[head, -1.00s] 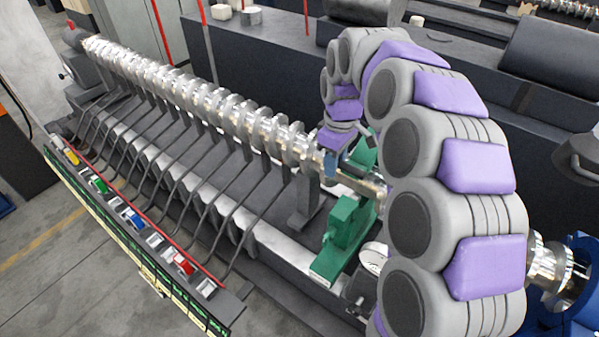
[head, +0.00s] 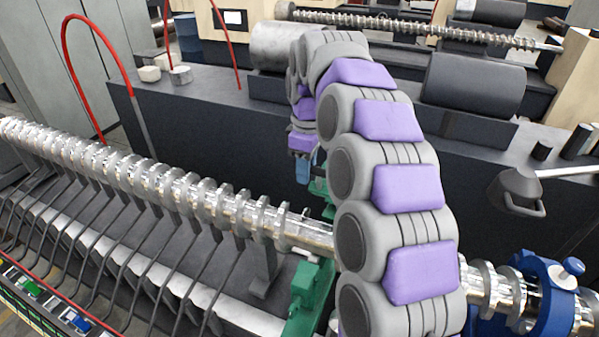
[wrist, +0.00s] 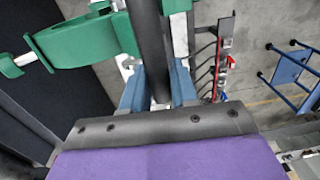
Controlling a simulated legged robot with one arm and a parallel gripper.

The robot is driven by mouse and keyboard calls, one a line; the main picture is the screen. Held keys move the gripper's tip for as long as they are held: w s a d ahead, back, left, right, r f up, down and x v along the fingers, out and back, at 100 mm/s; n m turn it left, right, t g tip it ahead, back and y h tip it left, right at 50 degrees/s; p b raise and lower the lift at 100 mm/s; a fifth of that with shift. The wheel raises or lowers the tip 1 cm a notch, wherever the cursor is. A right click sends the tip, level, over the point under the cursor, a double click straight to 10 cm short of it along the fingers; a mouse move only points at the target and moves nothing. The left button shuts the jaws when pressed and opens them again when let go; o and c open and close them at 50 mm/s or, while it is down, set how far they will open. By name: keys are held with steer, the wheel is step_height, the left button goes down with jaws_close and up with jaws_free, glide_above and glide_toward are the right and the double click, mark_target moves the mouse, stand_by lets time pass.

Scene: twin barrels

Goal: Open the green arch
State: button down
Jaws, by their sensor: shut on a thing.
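The green arch stands around the shiny metal shaft (head: 303,232). Its near green base (head: 312,290) shows on the front side of the shaft in the head view, and another green part (head: 319,188) shows behind it, mostly hidden by my arm. My gripper (head: 303,172) is above and beyond the shaft, by that rear green part. In the wrist view the blue fingers of my gripper (wrist: 157,88) close around a dark bar (wrist: 150,45). The curved green arch piece (wrist: 88,42) adjoins the bar on the left. The exact grip contact is partly hidden.
Rows of thin dark rods (head: 120,245) lean along the shaft's front. A blue clamp (head: 545,300) holds the shaft at the right. A dark machine bench (head: 220,110) stands behind, with a red hose (head: 95,30) at its left.

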steer(key=shift+d+f, duration=0.1)
steer(key=shift+d, duration=0.1)
steer(key=c, duration=1.3)
jaws_free()
steer(key=o, duration=0.3)
steer(key=shift+w+d, duration=0.3)
steer(key=shift+s, duration=0.1)
steer(key=shift+s+a, duration=0.1)
steer(key=shift+a, duration=0.1)
